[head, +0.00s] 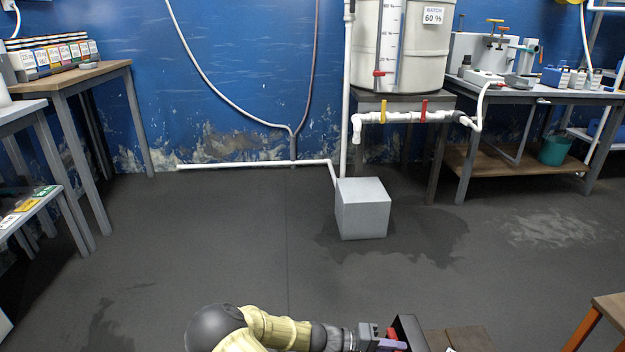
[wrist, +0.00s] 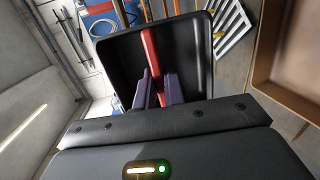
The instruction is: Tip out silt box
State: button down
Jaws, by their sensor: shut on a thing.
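My gripper (head: 380,341) is low at the bottom edge of the head view. It also shows in the wrist view (wrist: 155,92), where its purple fingers are shut on the red bar (wrist: 151,50) of a black open box. This box, which I take for the silt box (wrist: 193,97), has a raised rim and a dark inside. Its side shows at the bottom of the head view (head: 410,331). I cannot tell whether silt lies in it. Its lower part is hidden behind my gripper.
A brown open-topped container (wrist: 262,50) is at the right of the wrist view, beside a white slotted grate (wrist: 232,30). In the head view a pale grey block (head: 362,210) stands on the floor below the white tank (head: 400,45). The floor left of it is clear.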

jog(key=w+a+r+n+t+y+p, duration=0.1)
jog(key=a+r+n+t+p, duration=0.3)
jog(key=r+p, duration=0.4)
jog(key=w+a+r+n+t+y+p, duration=0.1)
jog(key=a+r+n+t+p, duration=0.4)
jog(key=r, duration=0.5)
jog(key=t+y+p, duration=0.1)
jog(key=t+p, duration=0.1)
jog(key=p, duration=0.1)
jog(key=shift+w+a, duration=0.15)
jog(key=shift+w, duration=0.05)
jog(key=shift+t+y, duration=0.3)
jog(key=shift+w, duration=0.1)
